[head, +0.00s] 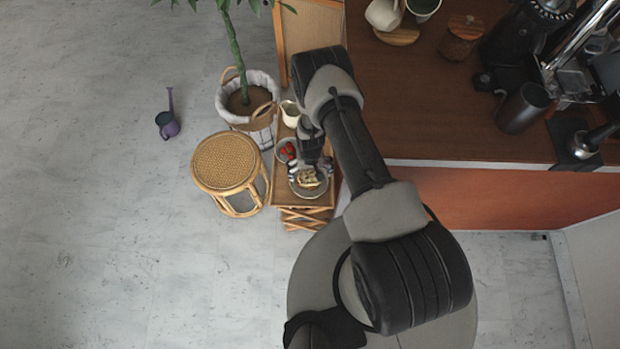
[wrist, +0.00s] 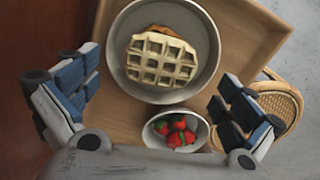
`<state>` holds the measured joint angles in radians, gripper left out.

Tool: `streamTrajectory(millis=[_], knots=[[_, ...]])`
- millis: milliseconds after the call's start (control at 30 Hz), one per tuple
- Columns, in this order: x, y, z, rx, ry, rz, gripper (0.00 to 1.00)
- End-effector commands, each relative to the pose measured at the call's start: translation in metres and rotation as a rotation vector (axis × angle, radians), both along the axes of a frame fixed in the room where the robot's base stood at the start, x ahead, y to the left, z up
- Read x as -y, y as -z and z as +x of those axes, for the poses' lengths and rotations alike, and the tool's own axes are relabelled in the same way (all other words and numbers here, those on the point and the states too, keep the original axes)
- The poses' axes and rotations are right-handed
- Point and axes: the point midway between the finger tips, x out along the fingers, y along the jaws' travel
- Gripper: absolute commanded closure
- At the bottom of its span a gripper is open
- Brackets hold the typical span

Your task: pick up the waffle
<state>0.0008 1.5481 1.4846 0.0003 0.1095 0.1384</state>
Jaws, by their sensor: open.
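The waffle (wrist: 163,60) lies in a round grey dish (wrist: 207,29) on a small wooden tray table (wrist: 238,48). In the head view the waffle (head: 308,178) shows in its dish (head: 311,192) near the front end of that table. My gripper (wrist: 157,103) is open and empty, its two fingers spread wide to the left and right, with the waffle beyond them toward the top of the wrist view. In the head view my gripper (head: 310,163) is above the tray table, close to the waffle, partly hidden by my arm.
A small bowl (wrist: 150,141) of strawberries (wrist: 177,137) sits beside the dish, between the fingers in the wrist view. A cream jug (head: 290,113) stands farther back. A wicker stool (head: 225,162), a potted plant (head: 240,95) and the brown counter (head: 430,95) flank the table.

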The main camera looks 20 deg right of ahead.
Motion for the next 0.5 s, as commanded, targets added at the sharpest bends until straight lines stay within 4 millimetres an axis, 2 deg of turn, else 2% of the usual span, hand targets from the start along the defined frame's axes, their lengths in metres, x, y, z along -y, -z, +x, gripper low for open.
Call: streamTrajectory(millis=[33, 167, 367, 500], knots=[[-0.001, 0.013, -0.001, 0.000, 0.000, 0.000, 0.00], [0.000, 0.028, 0.000, 0.001, 0.000, 0.000, 0.00], [0.000, 0.028, 0.000, 0.001, 0.000, 0.000, 0.00], [0.000, 0.028, 0.000, 0.001, 0.000, 0.000, 0.07]])
